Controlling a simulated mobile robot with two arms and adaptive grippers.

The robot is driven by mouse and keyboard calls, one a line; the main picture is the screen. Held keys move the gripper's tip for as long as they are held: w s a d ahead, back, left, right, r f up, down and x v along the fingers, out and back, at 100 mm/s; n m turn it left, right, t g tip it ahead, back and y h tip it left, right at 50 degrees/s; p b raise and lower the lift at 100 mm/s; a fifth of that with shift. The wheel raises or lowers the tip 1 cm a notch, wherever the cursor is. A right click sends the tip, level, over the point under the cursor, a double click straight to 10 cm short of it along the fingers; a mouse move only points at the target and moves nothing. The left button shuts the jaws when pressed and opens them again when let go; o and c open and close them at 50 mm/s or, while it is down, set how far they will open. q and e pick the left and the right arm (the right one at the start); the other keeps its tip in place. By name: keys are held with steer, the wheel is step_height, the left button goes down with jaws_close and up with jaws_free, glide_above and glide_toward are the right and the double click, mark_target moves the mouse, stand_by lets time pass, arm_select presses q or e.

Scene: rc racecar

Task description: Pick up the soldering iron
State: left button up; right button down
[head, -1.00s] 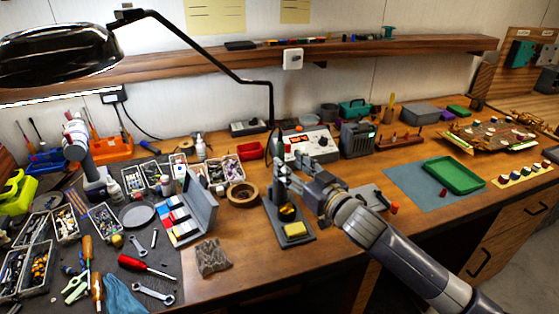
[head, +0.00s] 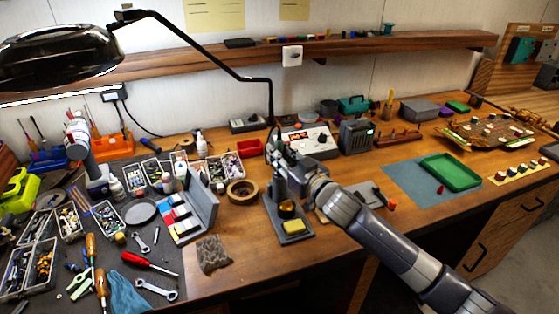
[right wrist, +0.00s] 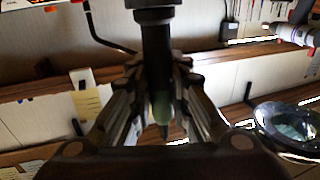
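The soldering stand (head: 297,238) has a yellow sponge (head: 294,227) and a dark upright holder (head: 280,183), and stands at the middle of the bench. My right gripper (head: 276,150) is directly above the holder, its arm coming in from the lower right. In the right wrist view, a dark upright rod with a greenish part, apparently the soldering iron (right wrist: 160,105), lies between the fingers of this gripper (right wrist: 159,75). The fingers are close on both sides of it; contact is not clear.
A soldering station (head: 313,140) is just behind the gripper. An open grey case (head: 203,207) and a roll of tape (head: 242,191) are to the left. A green tray (head: 452,173) lies on a blue mat (head: 405,182) at the right. Bare wood (head: 240,245) shows left of the stand.

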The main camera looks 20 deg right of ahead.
stand_by(0.3)
step_height(320, 180, up, 18)
steer(key=shift+b, duration=0.3)
stand_by(0.5)
